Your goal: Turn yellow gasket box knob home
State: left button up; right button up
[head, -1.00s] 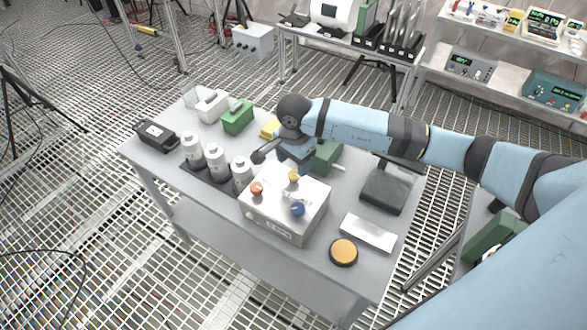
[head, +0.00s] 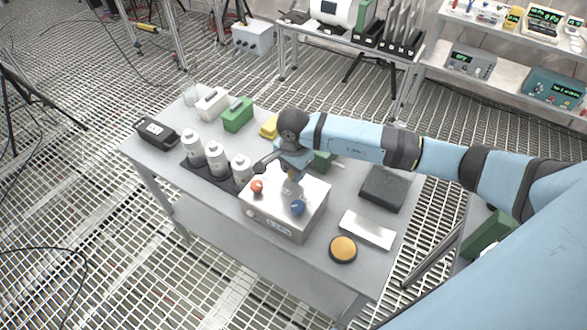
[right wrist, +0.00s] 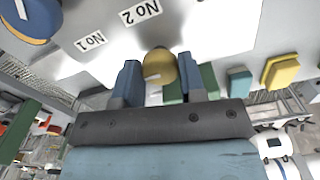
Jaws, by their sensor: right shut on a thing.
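The gasket box (head: 272,222) is a pale box on the grey table, with coloured knobs on top. My right gripper (head: 292,178) points down over the back of the box and largely hides the yellow knob in the head view. In the right wrist view the yellow knob (right wrist: 160,66), with a white mark, sits between the two blue fingers, and the gripper is shut on it. The red knob (head: 257,186) and blue knob (head: 297,207) stand clear; the blue one also shows in the right wrist view (right wrist: 32,22). My left gripper is not in view.
Several white bottles (head: 216,159) stand left of the box. A green block (head: 237,115) and a yellow block (head: 269,126) lie behind. An amber disc (head: 343,248), a white plate (head: 367,230) and a dark pad (head: 384,188) are to the right.

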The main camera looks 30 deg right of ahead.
jog(key=shift+m, duration=0.3)
